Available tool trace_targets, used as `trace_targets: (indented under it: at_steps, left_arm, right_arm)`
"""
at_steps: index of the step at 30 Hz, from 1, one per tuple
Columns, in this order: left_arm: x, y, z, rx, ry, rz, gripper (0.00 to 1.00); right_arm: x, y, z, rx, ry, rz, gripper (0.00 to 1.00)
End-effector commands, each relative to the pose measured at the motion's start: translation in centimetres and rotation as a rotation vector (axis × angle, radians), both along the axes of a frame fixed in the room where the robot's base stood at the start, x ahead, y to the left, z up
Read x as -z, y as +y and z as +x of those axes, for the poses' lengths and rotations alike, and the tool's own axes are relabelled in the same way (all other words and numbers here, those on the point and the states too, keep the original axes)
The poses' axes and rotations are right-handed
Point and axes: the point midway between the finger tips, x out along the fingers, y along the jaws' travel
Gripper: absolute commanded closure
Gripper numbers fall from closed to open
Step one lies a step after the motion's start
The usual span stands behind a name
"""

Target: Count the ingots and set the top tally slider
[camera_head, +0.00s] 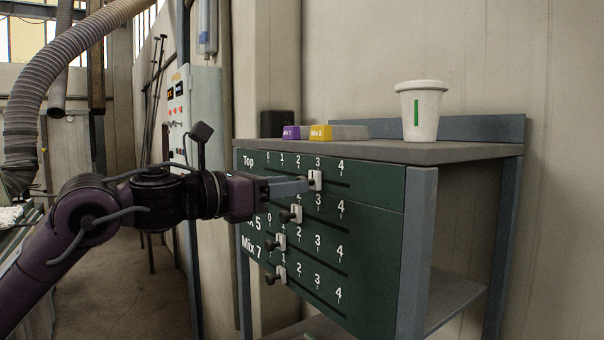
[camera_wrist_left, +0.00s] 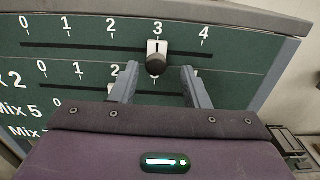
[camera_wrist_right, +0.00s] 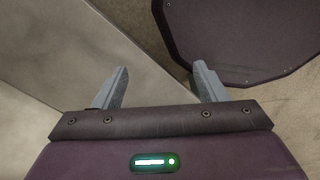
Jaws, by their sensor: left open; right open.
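The green tally board (camera_head: 375,185) on the front of the bench has several slider rows marked 0 to 4. The top slider (camera_head: 316,180) is a pale plate with a dark knob, and its mark stands at 3; it also shows in the left wrist view (camera_wrist_left: 156,62). My left gripper (camera_wrist_left: 160,78) is open, its fingers either side of and just short of the knob. In the head view the left gripper (camera_head: 300,186) partly covers the row labels. My right gripper (camera_wrist_right: 155,85) is open and empty, seen only in its own wrist view. No ingots are clearly visible.
Lower sliders (camera_head: 293,214) stand further left on their rows. A ribbed hose (camera_head: 60,70) hangs at left.

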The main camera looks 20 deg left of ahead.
Motion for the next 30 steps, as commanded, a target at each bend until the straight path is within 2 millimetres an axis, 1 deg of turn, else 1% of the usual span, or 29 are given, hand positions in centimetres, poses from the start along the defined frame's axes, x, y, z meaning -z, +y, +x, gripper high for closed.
trace_targets:
  at_steps: [1,4,9,11,14,17,22,27,30]
  left_arm:
    - [-0.4,-0.6,0.7,0.003,0.003,-0.003,0.58]
    - [-0.3,-1.4,1.8,0.002,0.003,-0.003,0.58]
    - [-0.1,-2.1,2.7,0.000,0.003,-0.002,0.58]
    - [0.0,-2.2,2.8,-0.001,0.002,-0.002,0.58]
    - [0.1,-2.2,2.9,-0.001,0.001,-0.002,0.58]
    - [0.1,-2.2,2.9,-0.001,0.002,-0.002,0.58]
    - [0.1,-2.2,2.8,-0.001,0.002,-0.002,0.79]
    - [0.1,-2.1,2.8,-0.001,0.002,-0.003,1.00]
    - [0.0,-2.1,2.8,-0.001,0.002,-0.003,1.00]
  right_arm:
    - [-0.9,0.0,-0.1,0.000,0.001,0.000,0.34]
    - [-1.5,0.0,0.3,0.000,-0.005,0.000,0.34]
    - [-2.1,0.1,2.7,-0.001,-0.040,0.003,0.34]
    - [-2.2,0.2,3.3,-0.001,-0.050,0.004,0.34]
    - [-2.2,0.2,3.5,-0.001,-0.052,0.004,0.34]
    - [-2.1,0.1,3.1,-0.001,-0.046,0.003,0.34]
    - [-2.0,0.1,1.9,-0.001,-0.029,0.002,0.34]
    - [-2.0,0.0,1.5,-0.001,-0.023,0.002,0.34]
    - [-2.0,0.0,1.6,-0.001,-0.024,0.001,0.34]
